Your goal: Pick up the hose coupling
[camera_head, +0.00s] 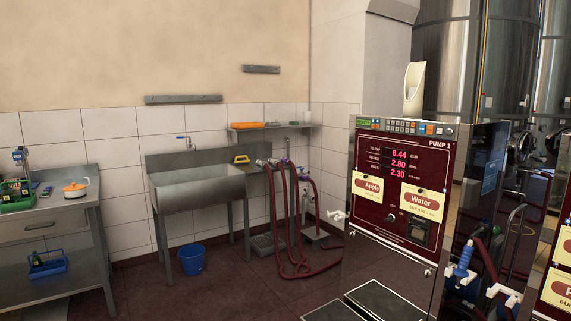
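Dark red hoses (272,215) hang at the right of a steel sink and trail to the floor in loops. Grey metal fittings (274,163) sit at their upper ends and look like hose couplings. They are small, and I cannot tell which one is the task's hose coupling. A blue nozzle-like fitting (463,259) with a red hose shows at the right side of the pump cabinet. Neither of my grippers is in view.
The Pump 1 cabinet (398,240), with Apple and Water labels, stands at right. The sink (198,196) is against the tiled wall, with a blue bucket (192,260) on the floor below. A metal table (40,215) stands at left. The floor (235,290) in front is clear.

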